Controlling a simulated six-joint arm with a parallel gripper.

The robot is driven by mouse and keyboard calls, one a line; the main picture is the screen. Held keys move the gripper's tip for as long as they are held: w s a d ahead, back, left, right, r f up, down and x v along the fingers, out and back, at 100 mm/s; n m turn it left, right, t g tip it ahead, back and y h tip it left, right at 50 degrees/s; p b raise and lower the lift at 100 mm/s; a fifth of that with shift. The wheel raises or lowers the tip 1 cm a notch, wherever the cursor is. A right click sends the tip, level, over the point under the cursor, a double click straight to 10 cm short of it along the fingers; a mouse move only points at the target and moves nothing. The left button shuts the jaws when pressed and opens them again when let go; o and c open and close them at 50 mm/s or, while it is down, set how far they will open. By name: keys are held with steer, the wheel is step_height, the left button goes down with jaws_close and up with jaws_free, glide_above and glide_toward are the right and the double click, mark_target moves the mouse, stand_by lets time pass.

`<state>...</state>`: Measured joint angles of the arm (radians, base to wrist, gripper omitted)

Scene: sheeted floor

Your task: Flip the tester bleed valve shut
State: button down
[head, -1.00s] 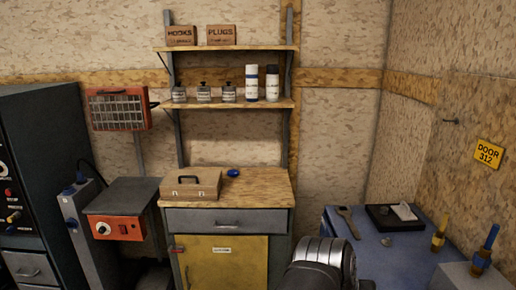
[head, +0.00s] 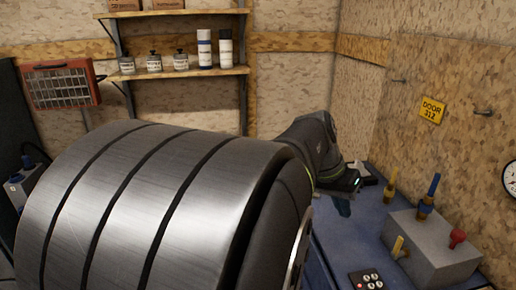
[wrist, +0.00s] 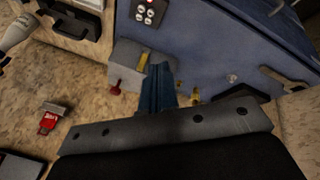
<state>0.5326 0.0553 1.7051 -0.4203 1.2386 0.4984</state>
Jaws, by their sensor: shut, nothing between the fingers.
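A grey tester box (head: 435,258) stands on the blue bench (head: 335,240) in the head view. I cannot tell which is the bleed valve.
A small button panel (head: 367,281) sits at the bench front, left of the box. Walls with hooks and a yellow door sign (head: 432,109) stand behind. My arm hides the cabinet and much of the left side.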

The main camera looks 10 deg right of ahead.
steer(key=w+d+f+m+g, duration=0.2)
steer(key=w+d+m, duration=0.2)
steer(key=w+d, duration=0.1)
steer(key=w+d+f+m+g, duration=0.1)
steer(key=w+d+m+g, duration=0.2)
steer(key=d, duration=0.5)
steer(key=shift+w+d+f+m, duration=0.2)
steer(key=shift+w+f+m, duration=0.2)
steer(key=shift+w+m, duration=0.6)
steer(key=shift+w, duration=0.1)
steer(key=s+d+f, duration=0.3)
steer(key=s+f, duration=0.5)
steer(key=shift+s+d, duration=0.35)
steer(key=shift+s+r+t, duration=0.1)
steer(key=shift+s+t, duration=0.15)
steer(key=shift+t, duration=0.05)
